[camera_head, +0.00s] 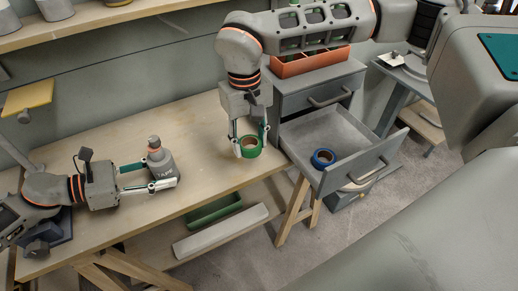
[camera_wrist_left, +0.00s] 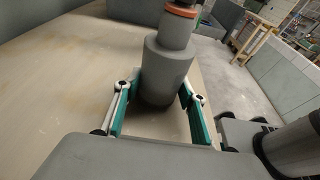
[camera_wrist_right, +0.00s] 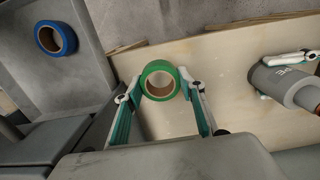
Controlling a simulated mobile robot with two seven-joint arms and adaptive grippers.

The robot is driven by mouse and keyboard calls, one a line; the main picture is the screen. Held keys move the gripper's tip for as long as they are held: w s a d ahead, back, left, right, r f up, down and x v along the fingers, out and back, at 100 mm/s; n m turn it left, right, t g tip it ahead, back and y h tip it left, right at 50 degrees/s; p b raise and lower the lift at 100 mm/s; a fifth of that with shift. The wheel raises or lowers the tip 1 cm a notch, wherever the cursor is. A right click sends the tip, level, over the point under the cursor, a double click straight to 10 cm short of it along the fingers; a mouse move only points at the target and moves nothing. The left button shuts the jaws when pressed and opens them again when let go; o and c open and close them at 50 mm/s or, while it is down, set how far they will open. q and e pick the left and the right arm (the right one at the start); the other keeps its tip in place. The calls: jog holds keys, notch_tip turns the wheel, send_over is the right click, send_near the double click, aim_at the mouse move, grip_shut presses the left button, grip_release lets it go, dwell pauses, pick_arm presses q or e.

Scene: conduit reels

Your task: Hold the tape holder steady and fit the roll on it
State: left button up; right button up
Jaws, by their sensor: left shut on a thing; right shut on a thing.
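The tape holder (camera_head: 160,163) is a grey, bottle-shaped post with an orange ring near its top and lettering on its side. It stands upright on the wooden table in the head view. My left gripper (camera_head: 158,178) is shut around its lower body, with a finger on each side in the left wrist view, where the holder (camera_wrist_left: 167,72) fills the middle. My right gripper (camera_head: 250,149) is shut on a green tape roll (camera_head: 249,147), which also shows between the fingertips in the right wrist view (camera_wrist_right: 160,66). The roll is to the right of the holder, apart from it.
A blue tape roll (camera_head: 323,157) lies in the open drawer (camera_head: 345,137) of the grey cabinet right of the table. An orange bin (camera_head: 310,63) is on the cabinet. A green tray (camera_head: 214,207) sits below the table. The table (camera_head: 190,125) between the grippers is clear.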

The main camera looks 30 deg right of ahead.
jog(key=shift+t, duration=0.3)
jog(key=w+a+r, duration=0.1)
jog(key=a+r, duration=0.3)
jog(key=a, duration=0.3)
jog(key=w+a+r, duration=0.2)
jog(key=a+r, duration=0.3)
jog(key=a, duration=0.2)
jog(key=w+a+r, duration=0.2)
jog(key=a+r, duration=0.3)
jog(key=a, duration=0.2)
jog(key=shift+w+a+r, duration=0.1)
jog(key=shift+w+a, duration=0.05)
jog(key=shift+w, duration=0.1)
jog(key=shift+f, duration=0.35)
jog(key=shift+f, duration=0.35)
jog(key=shift+f, duration=0.3)
jog(key=shift+f, duration=0.35)
jog(key=shift+f, duration=0.35)
jog(key=shift+f, duration=0.2)
